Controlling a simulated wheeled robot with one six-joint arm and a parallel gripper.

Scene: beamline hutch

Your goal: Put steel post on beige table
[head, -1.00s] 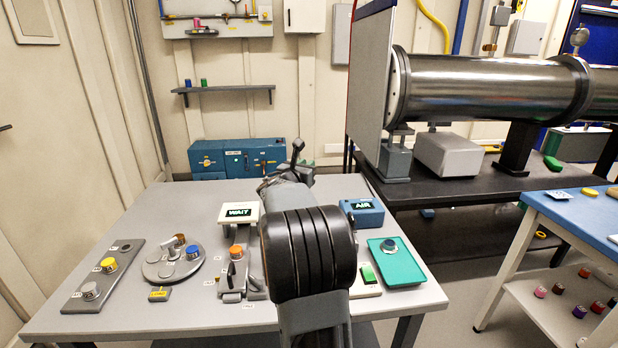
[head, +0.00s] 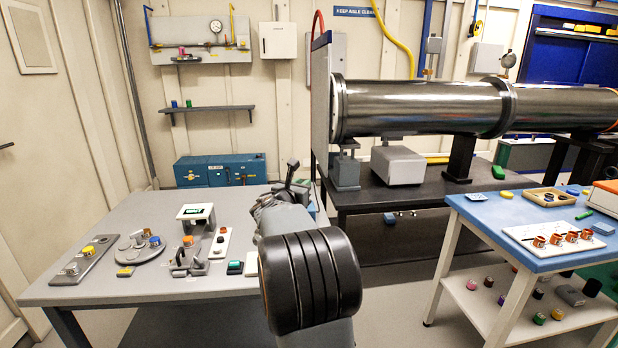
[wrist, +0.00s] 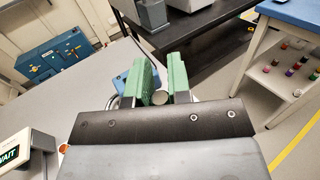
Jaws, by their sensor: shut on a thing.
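My gripper (wrist: 159,78) shows in the wrist view with its two green fingers shut on a small grey round piece, the steel post (wrist: 160,98). Only the post's end shows between the fingers; the rest is hidden. In the head view my arm covers the centre, and the post cannot be made out there. No table in view looks clearly beige. The near left table (head: 110,275) has a grey top, and the right one (head: 490,233) has a blue top with pale legs.
The grey table holds a WAIT sign (head: 196,211), a grey plate with knobs (head: 86,262) and a round grey base (head: 139,250). A black bench (head: 410,192) carries a large steel tube (head: 420,106). The blue top holds a white tray (head: 522,238). Floor is clear between the tables.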

